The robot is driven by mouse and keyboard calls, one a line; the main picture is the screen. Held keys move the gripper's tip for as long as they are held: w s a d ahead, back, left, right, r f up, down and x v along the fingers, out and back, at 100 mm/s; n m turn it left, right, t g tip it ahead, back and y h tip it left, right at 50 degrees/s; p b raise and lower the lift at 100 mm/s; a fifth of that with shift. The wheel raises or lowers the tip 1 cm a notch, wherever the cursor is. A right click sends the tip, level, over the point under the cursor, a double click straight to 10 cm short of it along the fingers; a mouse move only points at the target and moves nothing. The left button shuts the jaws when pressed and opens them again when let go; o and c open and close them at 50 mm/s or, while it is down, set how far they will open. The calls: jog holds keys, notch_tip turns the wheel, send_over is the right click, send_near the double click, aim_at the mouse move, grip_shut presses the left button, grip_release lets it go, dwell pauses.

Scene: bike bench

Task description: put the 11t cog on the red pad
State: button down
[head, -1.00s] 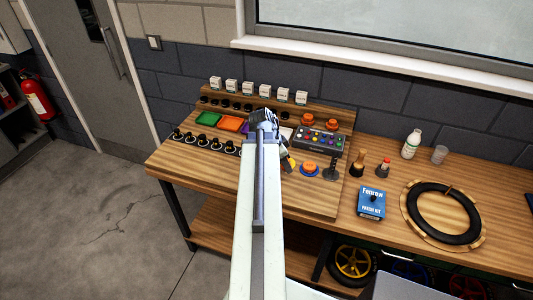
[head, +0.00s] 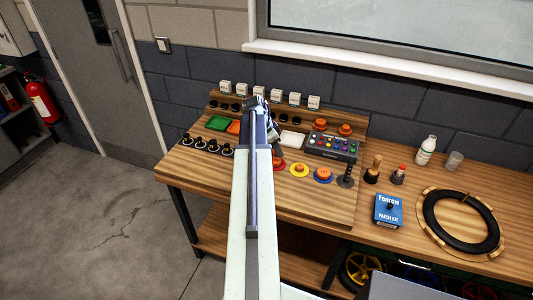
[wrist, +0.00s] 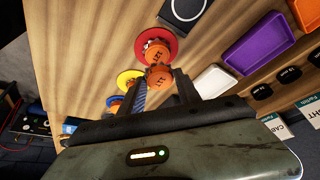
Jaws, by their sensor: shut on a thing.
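My gripper (wrist: 161,84) is shut on an orange cog (wrist: 158,78) marked 11T, held between its two fingers. In the wrist view the red pad (wrist: 173,50) lies just beyond the held cog, with another orange part on it, partly covered by the held cog. I cannot tell whether the held cog touches it. In the head view the gripper (head: 258,104) is at the far end of my arm, and the cog in it is hidden.
A yellow pad (head: 299,171) and a blue pad (head: 323,176) each carry an orange part. Bare board lies in front of the pads.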

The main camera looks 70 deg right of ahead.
aim_at(275, 154)
notch_tip(275, 154, down, 4)
jog(key=b, duration=0.3)
jog(key=shift+r+b, duration=0.25)
jog(key=shift+b, duration=0.05)
jog(key=shift+f, duration=0.2)
jog(key=shift+w+r, duration=0.2)
jog(key=shift+r, duration=0.05)
jog(key=shift+f, duration=0.25)
jog(key=c, duration=0.9)
grip_release()
jog(key=shift+r, duration=0.1)
jog(key=shift+o, duration=0.2)
